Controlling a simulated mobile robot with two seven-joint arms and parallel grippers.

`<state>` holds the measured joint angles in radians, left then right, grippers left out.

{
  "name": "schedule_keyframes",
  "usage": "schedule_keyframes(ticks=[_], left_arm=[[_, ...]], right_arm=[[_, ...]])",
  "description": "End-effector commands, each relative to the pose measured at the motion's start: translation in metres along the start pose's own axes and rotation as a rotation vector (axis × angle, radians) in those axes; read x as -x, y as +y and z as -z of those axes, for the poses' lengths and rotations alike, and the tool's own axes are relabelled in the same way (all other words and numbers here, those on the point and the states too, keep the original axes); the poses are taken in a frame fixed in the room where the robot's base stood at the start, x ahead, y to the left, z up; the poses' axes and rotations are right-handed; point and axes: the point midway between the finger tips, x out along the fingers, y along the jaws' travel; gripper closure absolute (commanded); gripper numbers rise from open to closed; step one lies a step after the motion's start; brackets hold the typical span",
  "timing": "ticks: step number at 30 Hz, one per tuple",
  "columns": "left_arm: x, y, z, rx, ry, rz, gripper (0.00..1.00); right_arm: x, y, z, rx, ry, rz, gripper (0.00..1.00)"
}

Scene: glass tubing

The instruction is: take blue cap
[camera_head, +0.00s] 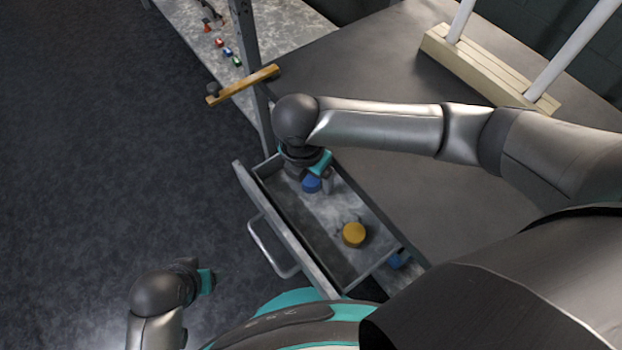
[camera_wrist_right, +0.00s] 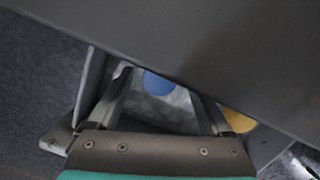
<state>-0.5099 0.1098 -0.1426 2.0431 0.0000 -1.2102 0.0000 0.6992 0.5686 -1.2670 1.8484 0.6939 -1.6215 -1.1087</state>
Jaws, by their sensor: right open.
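The blue cap (camera_head: 311,185) lies in the open drawer (camera_head: 295,218), toward its far end. It also shows in the right wrist view (camera_wrist_right: 158,83), between the two fingers and past their tips. My right gripper (camera_head: 322,186) is over the far end of the drawer, right at the blue cap; the wrist partly covers this spot in the head view.
A yellow cap (camera_head: 353,234) lies in the same drawer, nearer me. The dark worktop (camera_head: 400,205) overhangs close to the right gripper. A wooden rack (camera_head: 480,68) holds white tubes. The floor at left is clear.

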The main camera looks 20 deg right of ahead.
Motion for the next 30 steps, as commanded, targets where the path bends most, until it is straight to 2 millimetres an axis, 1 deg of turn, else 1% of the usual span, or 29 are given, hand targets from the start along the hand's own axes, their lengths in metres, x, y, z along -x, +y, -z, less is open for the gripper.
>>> schedule_keyframes(ticks=[5,6,27,28,30], left_arm=[[0.0003,-0.0002,-0.0002,0.0,-0.001,0.0,0.34],[0.0003,-0.0002,-0.0002,0.0,-0.001,0.0,0.34],[0.0,0.0004,-0.0004,0.0,-0.001,-0.001,0.34],[0.0,0.0004,-0.0004,0.0,-0.001,-0.001,0.34],[0.0,0.0004,-0.0004,0.0,-0.001,-0.001,0.34]], right_arm=[[0.0,-0.0002,-0.0001,0.0,0.0,0.001,0.17],[0.0001,-0.0002,-0.0001,0.0,0.0,0.001,0.19],[0.0002,-0.0001,0.0,0.0,0.0,0.0,0.97],[0.0003,-0.0001,0.0,0.0,0.0,0.0,1.0],[0.0003,0.0,0.0,0.0,0.0,0.0,1.0]])
